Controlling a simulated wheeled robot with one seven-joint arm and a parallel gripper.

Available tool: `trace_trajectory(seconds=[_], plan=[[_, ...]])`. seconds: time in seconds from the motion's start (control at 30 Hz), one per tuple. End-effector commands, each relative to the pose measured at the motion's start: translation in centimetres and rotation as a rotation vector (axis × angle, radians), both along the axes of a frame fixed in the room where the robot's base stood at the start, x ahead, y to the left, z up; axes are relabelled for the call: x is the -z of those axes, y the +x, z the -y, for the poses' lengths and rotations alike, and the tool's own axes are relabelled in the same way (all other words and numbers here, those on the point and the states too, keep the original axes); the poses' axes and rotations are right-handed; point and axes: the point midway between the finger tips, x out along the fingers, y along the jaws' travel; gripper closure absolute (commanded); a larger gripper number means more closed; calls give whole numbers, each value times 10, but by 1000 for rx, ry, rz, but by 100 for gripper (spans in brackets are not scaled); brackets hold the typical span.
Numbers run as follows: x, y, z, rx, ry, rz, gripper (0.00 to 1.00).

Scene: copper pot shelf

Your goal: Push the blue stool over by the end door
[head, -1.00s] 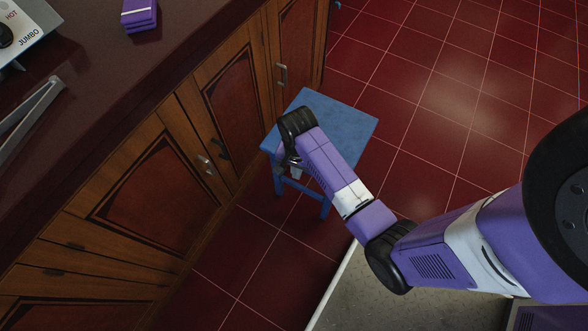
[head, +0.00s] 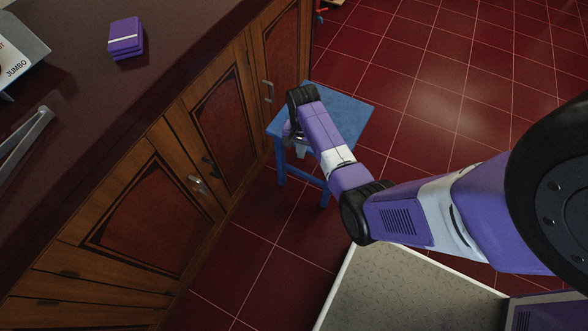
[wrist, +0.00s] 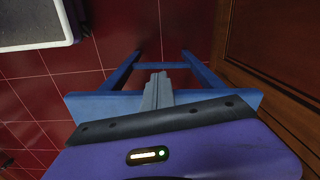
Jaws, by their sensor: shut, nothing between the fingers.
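The blue stool (head: 345,112) stands upright on the red tiled floor, close to the wooden cabinet fronts. The end door (head: 284,55), with an upright metal handle, is the far cabinet door, beside and just beyond the stool's left side. My gripper (head: 300,148) is at the stool's near side, below the seat's level, pointing down and partly hidden by my wrist. In the wrist view, my gripper's fingers (wrist: 157,90) are together and empty, in front of the stool's blue frame (wrist: 95,103). I cannot tell whether they touch it.
The dark counter (head: 130,110) runs along the left, with a purple box (head: 126,38) on it. Nearer cabinet doors (head: 218,120) have projecting handles. A small red and blue thing (head: 320,14) shows beyond the counter's far end. Open tiled floor (head: 450,90) lies right of the stool.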

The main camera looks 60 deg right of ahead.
Motion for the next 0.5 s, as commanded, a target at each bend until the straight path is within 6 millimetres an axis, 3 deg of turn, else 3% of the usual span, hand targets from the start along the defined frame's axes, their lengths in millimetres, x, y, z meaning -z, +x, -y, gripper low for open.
trace_trajectory(seconds=[0.2, 0.5], plan=[[3, 11, 56, 5, -4, 4, 100], [5, 22, 117, 3, -3, 4, 100]])
